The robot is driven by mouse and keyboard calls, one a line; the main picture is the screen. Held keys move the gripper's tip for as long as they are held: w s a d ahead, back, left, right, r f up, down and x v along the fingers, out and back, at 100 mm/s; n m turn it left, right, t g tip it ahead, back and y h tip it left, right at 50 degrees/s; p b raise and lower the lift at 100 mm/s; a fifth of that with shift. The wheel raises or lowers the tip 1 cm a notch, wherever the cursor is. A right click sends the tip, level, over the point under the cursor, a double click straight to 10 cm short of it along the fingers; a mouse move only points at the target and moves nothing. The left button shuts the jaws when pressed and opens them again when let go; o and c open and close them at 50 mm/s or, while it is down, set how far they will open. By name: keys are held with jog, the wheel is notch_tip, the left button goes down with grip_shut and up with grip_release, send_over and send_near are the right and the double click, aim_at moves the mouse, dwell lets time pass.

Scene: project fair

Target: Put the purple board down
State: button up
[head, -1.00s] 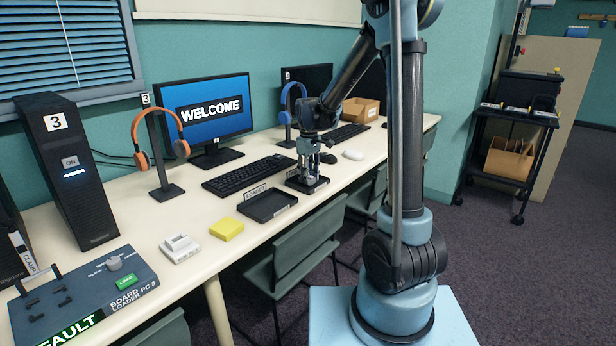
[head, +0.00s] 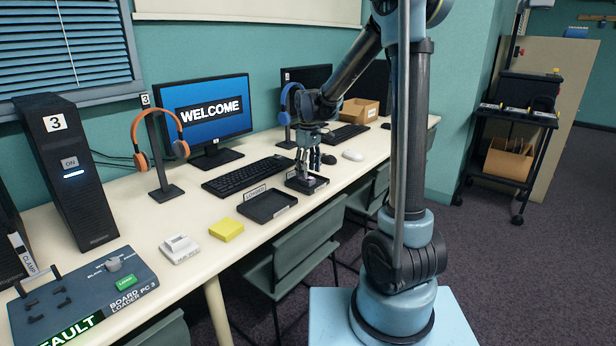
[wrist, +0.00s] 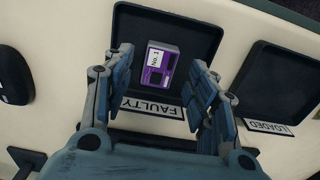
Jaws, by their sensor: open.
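The purple board (wrist: 163,77), with a white "No. 1" label, lies in the dark tray marked FAULTY (wrist: 135,45) in the wrist view. My gripper (wrist: 164,85) is open, with one finger on each side of the board and a gap between each finger and it. In the head view my gripper (head: 305,172) is over the small dark tray (head: 318,187) near the table's front edge.
An empty dark tray marked LOADED (head: 268,205) stands just left of the gripper. A yellow block (head: 227,229) and a white block (head: 180,248) lie farther left. Chairs (head: 300,255) stand at the front edge.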

notch_tip(320, 180, up, 9)
jog(key=s+d+m, duration=0.2)
jog(key=s+d, duration=0.5)
jog(key=d, duration=0.1)
jog(key=s+d+f+m+t, duration=0.1)
jog(key=s+d+f+m, duration=0.3)
jog(key=s, duration=0.8)
jog(key=s+d+f+m+t, duration=0.1)
jog(key=s+d+f+m, duration=0.3)
jog(key=s+d+f, duration=0.4)
jog(key=s+d, duration=0.1)
jog(key=s, duration=0.3)
jog(key=shift+s, duration=0.25)
jog(key=shift+f, duration=0.1)
